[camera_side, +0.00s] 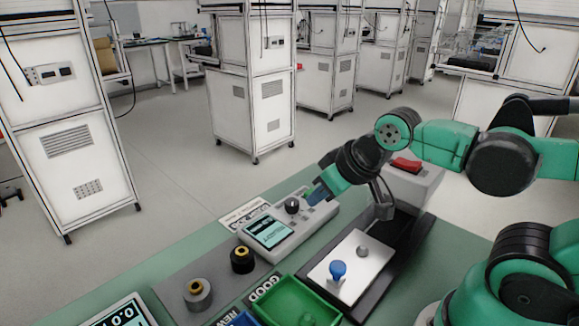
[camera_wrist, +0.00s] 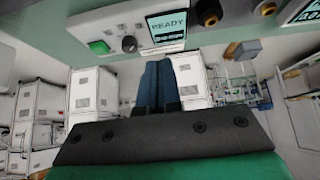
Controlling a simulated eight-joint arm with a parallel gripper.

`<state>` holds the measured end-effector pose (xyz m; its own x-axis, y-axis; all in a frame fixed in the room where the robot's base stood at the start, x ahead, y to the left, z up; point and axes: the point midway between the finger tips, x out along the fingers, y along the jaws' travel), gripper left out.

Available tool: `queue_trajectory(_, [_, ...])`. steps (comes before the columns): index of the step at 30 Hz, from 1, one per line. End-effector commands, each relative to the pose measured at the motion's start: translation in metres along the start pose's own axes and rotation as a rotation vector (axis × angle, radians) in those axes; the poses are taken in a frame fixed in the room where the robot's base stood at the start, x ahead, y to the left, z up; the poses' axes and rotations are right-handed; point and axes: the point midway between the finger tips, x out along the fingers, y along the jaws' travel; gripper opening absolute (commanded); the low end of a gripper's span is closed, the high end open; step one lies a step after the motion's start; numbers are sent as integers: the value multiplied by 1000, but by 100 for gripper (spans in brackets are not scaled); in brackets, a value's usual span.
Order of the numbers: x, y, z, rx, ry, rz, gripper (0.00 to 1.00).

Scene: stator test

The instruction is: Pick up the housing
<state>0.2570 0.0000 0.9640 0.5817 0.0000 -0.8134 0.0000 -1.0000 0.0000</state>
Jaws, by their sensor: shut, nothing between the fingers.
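Two round parts stand on a grey strip: a grey cylinder with a copper-coloured centre (camera_side: 197,294) and a smaller black cylinder with a gold centre (camera_side: 242,259). I cannot tell for certain which one is the housing. My gripper (camera_side: 312,196) is at the back end of the grey tester box (camera_side: 290,243), near its green button, away from both cylinders. In the wrist view the two blue fingers (camera_wrist: 158,64) are together and empty, below the tester's screen, which reads READY (camera_wrist: 166,27). The green button (camera_wrist: 99,47) shows to their left.
A green bin (camera_side: 310,313) labelled GOOD is at the front. A box with a red switch (camera_side: 406,164) stands behind. Another display (camera_side: 122,312) is front left.

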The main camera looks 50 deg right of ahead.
Motion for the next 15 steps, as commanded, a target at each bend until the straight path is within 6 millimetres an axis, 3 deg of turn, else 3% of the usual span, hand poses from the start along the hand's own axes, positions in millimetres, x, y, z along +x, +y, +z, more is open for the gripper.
queue_trajectory(4, [0, 0, 0, 0, 0, 0, 3])
queue_trajectory(13, [0, 0, 0, 0, 0, 0, 88])
queue_trajectory(15, [0, 0, 0, 0, 0, 0, 94])
